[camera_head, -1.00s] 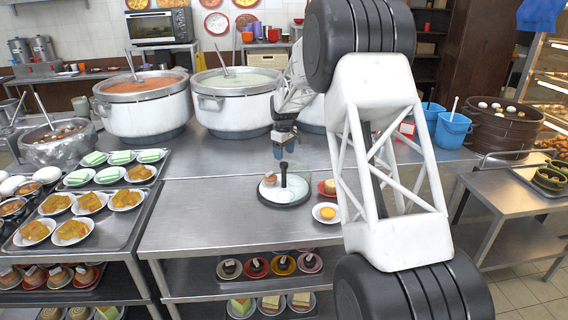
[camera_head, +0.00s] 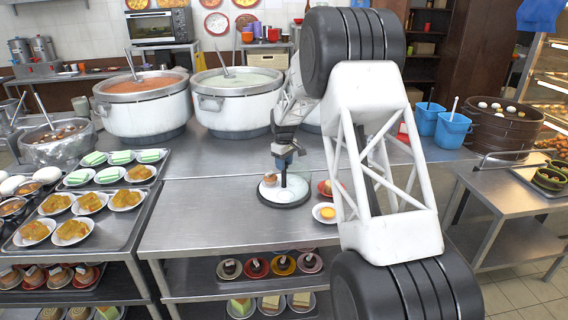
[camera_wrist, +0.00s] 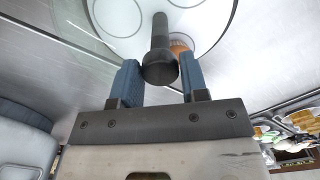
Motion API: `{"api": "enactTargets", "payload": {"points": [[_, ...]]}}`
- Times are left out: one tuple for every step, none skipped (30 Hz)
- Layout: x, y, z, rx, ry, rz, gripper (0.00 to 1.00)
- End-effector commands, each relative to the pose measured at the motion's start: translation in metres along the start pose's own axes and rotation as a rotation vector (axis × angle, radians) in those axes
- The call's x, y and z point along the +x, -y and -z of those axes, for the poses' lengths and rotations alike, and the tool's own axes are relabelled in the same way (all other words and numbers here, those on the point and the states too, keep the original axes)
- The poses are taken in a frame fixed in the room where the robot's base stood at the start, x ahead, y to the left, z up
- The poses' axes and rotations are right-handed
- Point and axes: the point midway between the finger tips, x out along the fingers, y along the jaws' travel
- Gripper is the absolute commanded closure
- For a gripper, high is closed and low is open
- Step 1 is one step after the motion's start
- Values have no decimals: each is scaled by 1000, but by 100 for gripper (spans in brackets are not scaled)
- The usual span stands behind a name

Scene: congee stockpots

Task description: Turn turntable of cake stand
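The cake stand (camera_head: 291,201) is on the steel table in the head view. Its round pale turntable has a dark rim, and a dark central post rises from it. In the wrist view the pale turntable (camera_wrist: 108,18) fills the top, and the post (camera_wrist: 160,45) points towards the camera. A small brown-orange cake (camera_head: 270,179) sits on the turntable's left side in the head view. My gripper (camera_wrist: 160,78) is open, with one blue finger on each side of the post's end. Gaps show between fingers and post. In the head view my gripper (camera_head: 284,161) is right at the post's top.
A plate with a yellow tart (camera_head: 327,213) and a red dish (camera_head: 323,187) stand close to the stand's right. Large stockpots (camera_head: 236,105) are behind. A tray of plated food (camera_head: 128,220) is at the left. The table left of the stand is clear.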

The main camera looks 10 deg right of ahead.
Motion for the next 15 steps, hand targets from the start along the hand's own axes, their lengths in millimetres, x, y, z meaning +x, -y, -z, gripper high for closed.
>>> {"api": "enactTargets", "payload": {"points": [[0,0,0,0,0,0,67],[0,0,0,0,0,0,72],[0,0,0,0,0,0,78],[0,0,0,0,0,0,83],[0,0,0,0,0,0,87],[0,0,0,0,0,0,93],[0,0,0,0,0,0,98],[0,0,0,0,0,0,100],[0,0,0,0,0,0,100],[0,0,0,0,0,0,100],[0,0,0,0,0,0,100],[0,0,0,-1,0,0,100],[0,0,0,-2,0,0,100],[0,0,0,-3,0,0,100],[0,0,0,-6,0,0,100]]}}
